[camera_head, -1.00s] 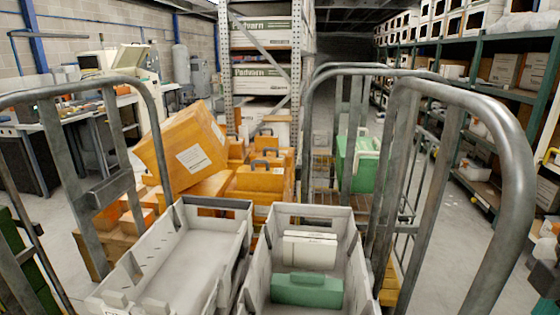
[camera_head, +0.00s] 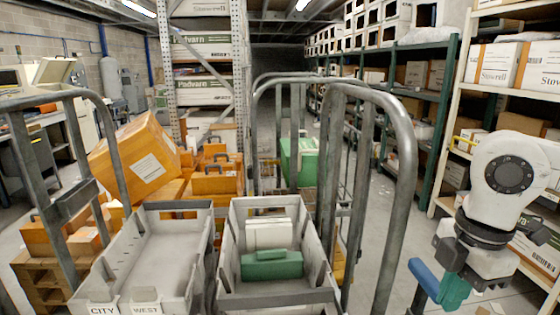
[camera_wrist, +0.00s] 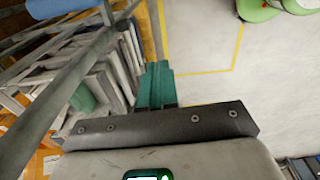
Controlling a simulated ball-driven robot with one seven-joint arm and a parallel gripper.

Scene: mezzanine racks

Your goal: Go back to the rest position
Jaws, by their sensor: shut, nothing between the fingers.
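My gripper (camera_head: 452,291) is at the lower right in the head view, at the end of my white arm and to the right of the cart's metal rail. Its teal fingers (camera_wrist: 157,85) show in the wrist view, shut with nothing between them. Bare grey floor lies beyond the fingertips. The right grey bin (camera_head: 229,238) holds a green case (camera_head: 272,265) and a white item (camera_head: 268,233), and stands apart from the gripper. The left grey bin (camera_head: 116,268) looks empty and has CITY and WEST labels.
A curved metal cart frame (camera_head: 405,150) stands between the bins and my arm. A shelf with cartons (camera_head: 497,66) rises behind my arm. Orange boxes (camera_head: 135,160) are stacked beyond the bins. Yellow lines (camera_wrist: 205,72) mark open floor in the wrist view.

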